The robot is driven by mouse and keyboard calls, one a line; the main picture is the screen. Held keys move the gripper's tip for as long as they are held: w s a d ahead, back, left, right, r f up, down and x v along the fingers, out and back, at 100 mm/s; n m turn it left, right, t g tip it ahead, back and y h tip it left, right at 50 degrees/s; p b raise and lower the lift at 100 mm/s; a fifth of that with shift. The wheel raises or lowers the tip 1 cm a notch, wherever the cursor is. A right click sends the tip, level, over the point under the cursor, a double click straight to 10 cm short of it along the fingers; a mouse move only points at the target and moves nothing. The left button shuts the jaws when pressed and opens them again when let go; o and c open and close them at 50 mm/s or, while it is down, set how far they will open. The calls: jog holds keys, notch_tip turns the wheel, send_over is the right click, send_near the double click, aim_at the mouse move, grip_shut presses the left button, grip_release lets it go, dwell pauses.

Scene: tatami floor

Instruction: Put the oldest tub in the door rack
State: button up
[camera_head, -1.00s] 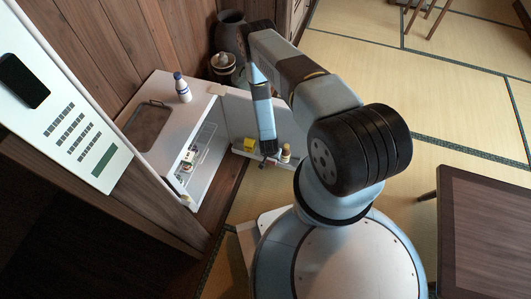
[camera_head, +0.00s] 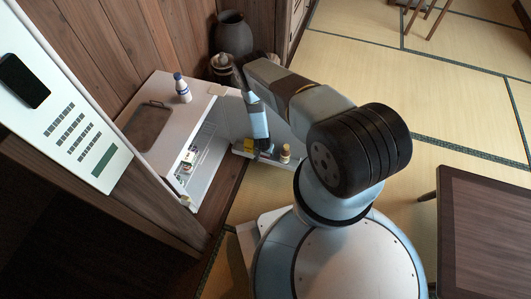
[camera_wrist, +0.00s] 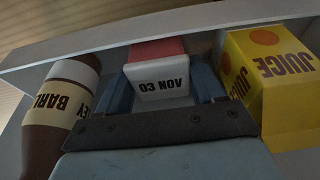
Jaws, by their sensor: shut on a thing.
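My gripper (camera_wrist: 162,84) is shut on a small white tub (camera_wrist: 160,90) with a pink-red top. Its label reads "03 NOV", upside down in the wrist view. In the head view my gripper (camera_head: 262,152) is at the door rack (camera_head: 274,158) of the open fridge. The tub is between a brown barley bottle (camera_wrist: 62,108) on the left and a yellow juice carton (camera_wrist: 270,85) on the right. The pale front wall of the rack (camera_wrist: 225,17) runs behind them. I cannot tell whether the tub touches the rack floor.
The white fridge (camera_head: 198,85) stands open, with several small items inside (camera_head: 187,158). A white and blue bottle (camera_head: 182,88) and a tray (camera_head: 147,125) are on top. Dark jars (camera_head: 234,35) stand behind the door. A low table (camera_head: 490,220) is at right.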

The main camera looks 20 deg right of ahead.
jog(key=shift+f, duration=0.5)
jog(key=o, duration=1.3)
jog(key=shift+c, duration=0.2)
jog(key=v, duration=1.2)
